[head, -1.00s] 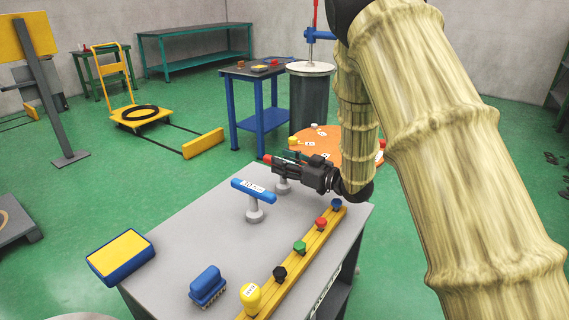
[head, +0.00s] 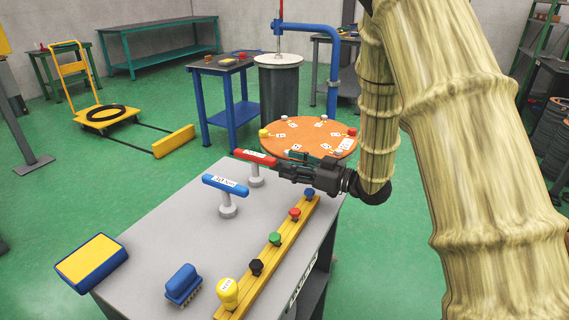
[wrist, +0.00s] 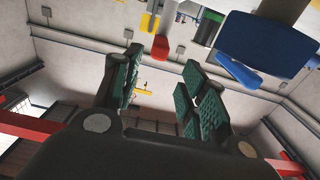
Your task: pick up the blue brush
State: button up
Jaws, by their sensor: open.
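The blue brush (head: 183,281) stands bristles down on the grey table, near its front edge in the head view. My gripper (head: 282,166) is above the far right part of the table, well away from the brush. It points left, with its tips close to a red-topped handle in the picture; I cannot tell whether they touch. In the wrist view my gripper (wrist: 165,88) has its green-padded fingers spread, with nothing between them. I cannot make out the brush in the wrist view.
The grey table (head: 160,235) also holds a blue-topped handle (head: 226,186), the red-topped handle (head: 255,158), a blue-and-yellow block (head: 92,262) and a yellow rail (head: 268,262) with coloured knobs. An orange round table (head: 305,135) is behind.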

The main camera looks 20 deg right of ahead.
aim_at(183, 286)
jog(key=u, duration=0.05)
jog(key=k, duration=1)
jog(key=z, duration=0.05)
